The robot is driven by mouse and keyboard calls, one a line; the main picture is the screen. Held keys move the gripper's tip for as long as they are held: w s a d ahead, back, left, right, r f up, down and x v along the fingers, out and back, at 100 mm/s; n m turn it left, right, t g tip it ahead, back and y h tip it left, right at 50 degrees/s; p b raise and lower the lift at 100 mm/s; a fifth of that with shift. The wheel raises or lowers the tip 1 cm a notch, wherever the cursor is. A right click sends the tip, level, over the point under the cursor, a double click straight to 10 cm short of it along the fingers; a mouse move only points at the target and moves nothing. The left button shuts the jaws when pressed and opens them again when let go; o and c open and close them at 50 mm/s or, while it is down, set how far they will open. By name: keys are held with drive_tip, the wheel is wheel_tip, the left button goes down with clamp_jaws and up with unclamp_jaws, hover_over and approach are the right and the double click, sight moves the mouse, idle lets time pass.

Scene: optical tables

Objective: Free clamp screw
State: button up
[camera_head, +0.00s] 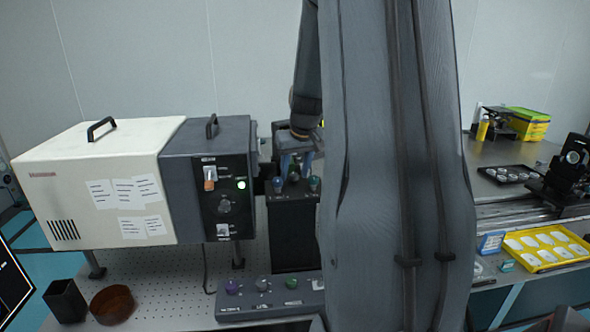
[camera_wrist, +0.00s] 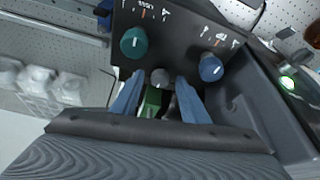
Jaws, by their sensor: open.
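A dark unit (camera_head: 293,228) with a row of knobs stands beside the grey instrument box in the head view. The wrist view shows its dark panel (camera_wrist: 185,42) with a teal knob (camera_wrist: 134,43) and a blue knob (camera_wrist: 211,67). A small grey knob (camera_wrist: 160,77) sits between them, likely the clamp screw. My gripper (camera_wrist: 158,92) is open, its blue fingers on either side of the grey knob, close to it. A green piece (camera_wrist: 152,102) shows between the fingers. I cannot tell whether the fingers touch the knob. My arm hides part of the unit in the head view.
The cream and grey instrument box (camera_head: 100,185) stands left of the unit, with a lit green indicator (camera_head: 241,184). A control box (camera_head: 268,298) with coloured knobs lies in front. A dark cup (camera_head: 66,301) and brown bowl (camera_head: 113,304) stand at the front left.

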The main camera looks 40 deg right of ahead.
clamp_jaws()
